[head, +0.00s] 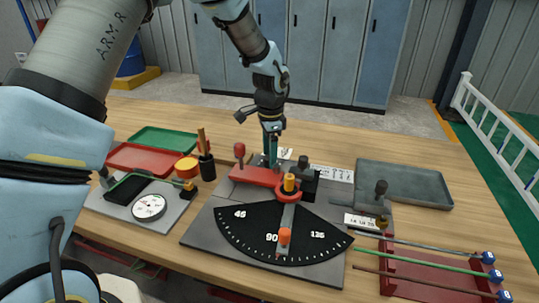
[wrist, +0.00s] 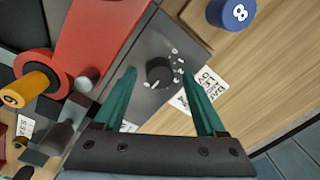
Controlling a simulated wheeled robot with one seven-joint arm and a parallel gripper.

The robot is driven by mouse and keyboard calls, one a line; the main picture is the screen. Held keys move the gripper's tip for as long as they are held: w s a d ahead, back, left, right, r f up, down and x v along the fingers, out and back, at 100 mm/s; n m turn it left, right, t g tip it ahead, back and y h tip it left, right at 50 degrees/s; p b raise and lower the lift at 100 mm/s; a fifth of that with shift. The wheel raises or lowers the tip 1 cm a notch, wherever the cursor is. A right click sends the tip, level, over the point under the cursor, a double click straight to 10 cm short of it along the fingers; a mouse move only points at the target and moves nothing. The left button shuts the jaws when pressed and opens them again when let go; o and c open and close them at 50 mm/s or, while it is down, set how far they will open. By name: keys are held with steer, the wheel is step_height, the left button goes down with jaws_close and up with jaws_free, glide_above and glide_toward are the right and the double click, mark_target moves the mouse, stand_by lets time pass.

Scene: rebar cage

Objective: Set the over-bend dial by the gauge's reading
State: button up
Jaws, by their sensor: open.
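The over-bend dial, a small black knob (wrist: 160,71) with white marks around part of it, sits on a grey plate in the wrist view. My gripper (wrist: 158,78) is open, its two teal fingers to either side of the knob in the picture; I cannot tell whether they touch it. In the head view my gripper (head: 270,150) points down at the back of the bender, and the knob is not discernible there. The gauge (head: 149,206), a round white face, lies on a grey plate at left; its reading is too small to tell.
The bender's black fan scale (head: 268,239) shows 45, 90 and 135. A red block (head: 256,175) with a red-knobbed lever stands near my gripper. Coloured bars lie on a red rack (head: 435,274) at right. A grey tray (head: 440,203) and a green tray (head: 165,138) flank the bender.

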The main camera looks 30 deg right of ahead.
step_height(320, 180, up, 10)
steer(key=b, duration=0.2)
steer(key=shift+s+r, duration=0.2)
stand_by(0.4)
